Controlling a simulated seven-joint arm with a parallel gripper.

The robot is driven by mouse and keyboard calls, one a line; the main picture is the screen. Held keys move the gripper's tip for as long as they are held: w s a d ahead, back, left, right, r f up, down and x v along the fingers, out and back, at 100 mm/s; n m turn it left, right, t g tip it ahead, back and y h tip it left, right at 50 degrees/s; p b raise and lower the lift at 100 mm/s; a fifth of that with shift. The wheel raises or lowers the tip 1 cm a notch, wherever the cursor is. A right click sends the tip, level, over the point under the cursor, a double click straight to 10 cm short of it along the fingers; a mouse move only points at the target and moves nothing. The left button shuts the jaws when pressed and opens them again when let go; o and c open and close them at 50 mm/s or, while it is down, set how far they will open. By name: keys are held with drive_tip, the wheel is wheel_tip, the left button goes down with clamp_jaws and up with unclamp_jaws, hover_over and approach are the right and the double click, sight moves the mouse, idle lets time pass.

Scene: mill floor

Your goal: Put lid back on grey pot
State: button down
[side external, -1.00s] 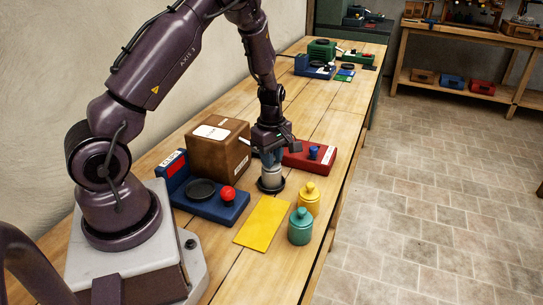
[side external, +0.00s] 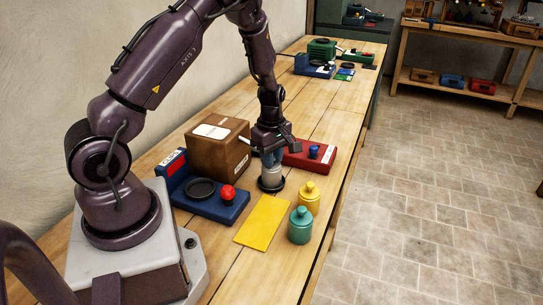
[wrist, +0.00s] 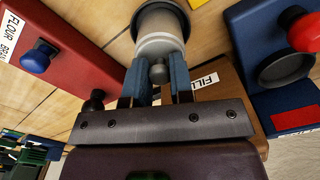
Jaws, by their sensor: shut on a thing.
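The grey pot (side external: 271,176) stands upright on a dark round base on the bench, below my gripper (side external: 272,157). In the wrist view the pot (wrist: 160,24) is at the top centre. Its pale lid (wrist: 160,46) shows at its near end, with a small grey knob (wrist: 158,72). My gripper (wrist: 156,84) has its two blue fingers closed around the knob. The lid appears to be on or very close to the pot; I cannot tell whether it is fully seated.
A yellow pot (side external: 309,198) and a teal pot (side external: 300,226) stand in front, beside a yellow mat (side external: 262,221). A blue scale-like unit (side external: 213,205), a brown box (side external: 217,155) and a red unit (side external: 305,160) surround the grey pot closely.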

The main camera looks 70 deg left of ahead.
drive_tip(key=shift+c, duration=2.2)
unclamp_jaws()
drive_tip(key=shift+r, duration=3.5)
drive_tip(key=shift+c, duration=0.2)
clamp_jaws()
drive_tip(key=shift+f, duration=0.35)
